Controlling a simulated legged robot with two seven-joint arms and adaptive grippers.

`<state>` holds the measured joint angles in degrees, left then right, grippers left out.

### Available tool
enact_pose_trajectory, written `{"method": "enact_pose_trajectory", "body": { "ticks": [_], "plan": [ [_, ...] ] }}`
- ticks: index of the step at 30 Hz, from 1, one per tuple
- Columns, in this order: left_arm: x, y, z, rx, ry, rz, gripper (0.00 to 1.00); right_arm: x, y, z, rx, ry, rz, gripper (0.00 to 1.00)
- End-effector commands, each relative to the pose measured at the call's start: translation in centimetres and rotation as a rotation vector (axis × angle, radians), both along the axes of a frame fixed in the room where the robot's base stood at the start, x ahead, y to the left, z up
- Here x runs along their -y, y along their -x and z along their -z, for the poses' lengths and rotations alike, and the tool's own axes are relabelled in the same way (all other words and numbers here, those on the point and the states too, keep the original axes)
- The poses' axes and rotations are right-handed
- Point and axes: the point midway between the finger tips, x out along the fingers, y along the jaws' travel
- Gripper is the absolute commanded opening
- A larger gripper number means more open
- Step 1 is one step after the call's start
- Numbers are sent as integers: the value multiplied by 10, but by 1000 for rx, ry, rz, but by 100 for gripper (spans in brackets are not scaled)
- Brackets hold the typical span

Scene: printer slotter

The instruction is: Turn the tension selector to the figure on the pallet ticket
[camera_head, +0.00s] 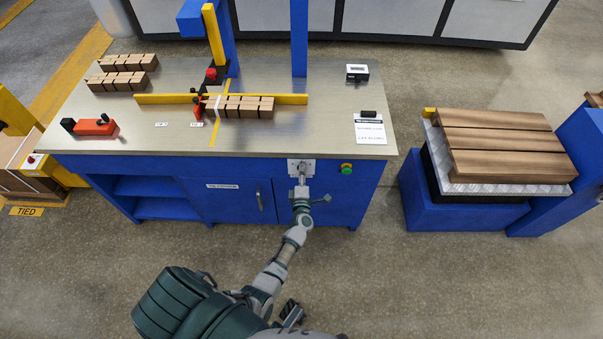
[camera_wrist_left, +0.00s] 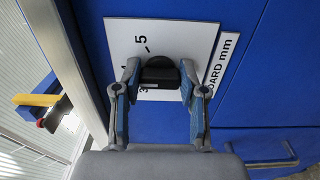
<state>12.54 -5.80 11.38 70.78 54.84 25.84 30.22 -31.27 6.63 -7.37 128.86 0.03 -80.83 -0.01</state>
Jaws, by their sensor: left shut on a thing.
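The tension selector is a black knob (camera_wrist_left: 160,72) on a white plate (camera_wrist_left: 205,38) printed with figures, 5 and 3 among them. The plate (camera_head: 309,165) is on the blue front of the bench. My left gripper (camera_head: 301,180) reaches it from below. In the left wrist view its fingers (camera_wrist_left: 160,88) are shut on the knob, one on each side. They cover part of the scale, and I cannot tell which figure the knob points to. A white sheet (camera_head: 370,133), perhaps the ticket, lies at the bench's right; its text is too small to read.
A green button (camera_head: 346,168) sits just right of the plate. A cabinet handle (camera_head: 259,200) is to its left. The metal bench top (camera_head: 330,115) holds wooden blocks and a yellow fence (camera_head: 160,99). A pallet of boards (camera_head: 500,140) stands right. Dark parts at the bottom may be my right gripper.

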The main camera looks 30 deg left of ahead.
Motion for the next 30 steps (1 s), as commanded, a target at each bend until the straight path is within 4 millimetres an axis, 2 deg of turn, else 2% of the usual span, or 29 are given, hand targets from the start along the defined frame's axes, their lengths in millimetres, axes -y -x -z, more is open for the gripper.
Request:
{"method": "enact_pose_trajectory", "body": {
  "ticks": [1,9,10,12,23,26,30],
  "plan": [
    [7,-2,2,-5,4,14,7,-1,0,0,0,0,0,0],
    [7,-2,3,-6,6,14,7,-1,0,1,0,0,1,0],
    [7,-2,3,-6,6,14,49,-1,0,1,0,0,1,0],
    [6,-1,3,-6,6,12,66,-1,0,1,0,-1,1,0],
    [4,3,2,-2,5,5,67,-1,0,0,2,-1,-1,0],
    [10,13,2,-3,5,5,67,-1,0,0,2,-1,-1,0],
    [26,38,4,-4,6,5,67,-1,0,0,2,-1,-1,0]
  ]
}}
